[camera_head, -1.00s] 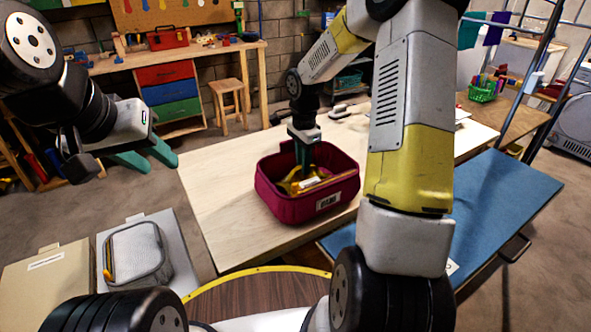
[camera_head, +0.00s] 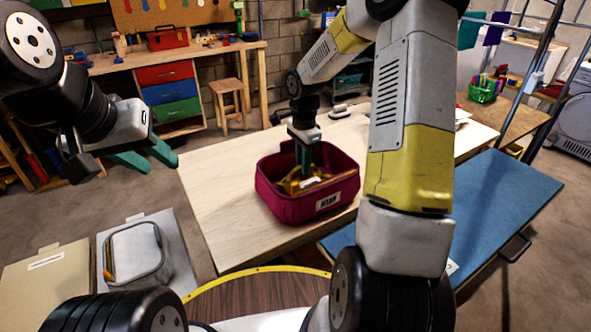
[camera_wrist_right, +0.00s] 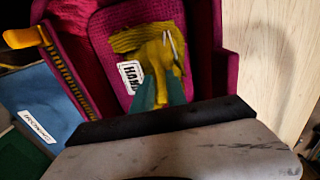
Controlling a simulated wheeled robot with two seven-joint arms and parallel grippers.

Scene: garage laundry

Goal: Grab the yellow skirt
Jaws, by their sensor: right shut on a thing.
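The yellow skirt (camera_head: 306,184) lies crumpled inside a magenta fabric bin (camera_head: 290,208) on the light wooden table. In the right wrist view the skirt (camera_wrist_right: 130,39) is bunched up between the green fingertips of my right gripper (camera_wrist_right: 158,82). In the head view my right gripper (camera_head: 302,165) reaches straight down into the bin and is shut on the skirt. The bin's walls hide the lower part of the skirt. My left gripper (camera_head: 146,160) hangs empty in the air at the left, its two green fingers apart.
The light wooden table (camera_head: 215,185) has bare room left of the bin. A blue board (camera_head: 500,200) lies to the right. A grey mesh-sided case (camera_head: 137,252) rests at the lower left. A green basket (camera_head: 484,91) stands at the back right.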

